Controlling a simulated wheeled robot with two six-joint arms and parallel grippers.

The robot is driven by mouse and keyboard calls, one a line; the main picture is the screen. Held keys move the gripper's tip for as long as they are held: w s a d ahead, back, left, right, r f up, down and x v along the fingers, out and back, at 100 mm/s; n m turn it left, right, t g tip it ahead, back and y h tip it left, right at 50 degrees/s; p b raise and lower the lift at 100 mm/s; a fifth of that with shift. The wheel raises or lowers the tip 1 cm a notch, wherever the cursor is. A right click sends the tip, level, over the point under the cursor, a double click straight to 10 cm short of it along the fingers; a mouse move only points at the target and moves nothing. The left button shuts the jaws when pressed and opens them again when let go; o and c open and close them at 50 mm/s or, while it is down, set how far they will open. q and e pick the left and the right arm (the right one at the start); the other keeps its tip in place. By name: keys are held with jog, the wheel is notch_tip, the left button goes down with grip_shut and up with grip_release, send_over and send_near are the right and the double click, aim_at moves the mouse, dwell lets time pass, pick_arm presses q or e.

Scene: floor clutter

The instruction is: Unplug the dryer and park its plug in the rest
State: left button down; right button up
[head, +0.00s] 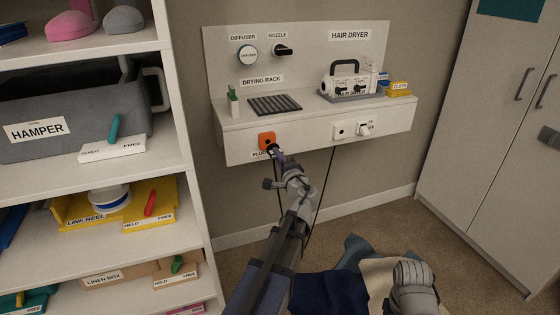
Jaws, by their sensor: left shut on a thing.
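The hair dryer (346,84) sits on the white wall shelf under the HAIR DRYER label, with a dark handle on top. An orange plug rest (267,140) with a dark opening is on the shelf's front panel at the left, its label partly covered. My left gripper (274,151) is shut at the orange rest, on what seems to be the plug, which the fingers mostly hide. I cannot tell how far the plug is in. A wall socket (342,131) on the same panel shows an empty dark hole. A dark cord (328,180) hangs below the panel.
A switch (365,128) is beside the socket. A drying rack (274,104), a green-topped bottle (233,102) and yellow cloths (399,88) are on the shelf. A storage rack (190,150) stands close at left, a cabinet (465,130) at right. Dark and beige cloth lies below.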

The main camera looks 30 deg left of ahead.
pick_arm(q)
jog(key=shift+x, duration=1.1)
jog(key=shift+x, duration=1.4)
dwell(0.6)
jog(key=c, duration=0.8)
grip_release()
jog(key=shift+o, duration=0.2)
jog(key=v, duration=0.7)
jog(key=shift+s+d, duration=0.25)
jog(key=shift+d, duration=0.05)
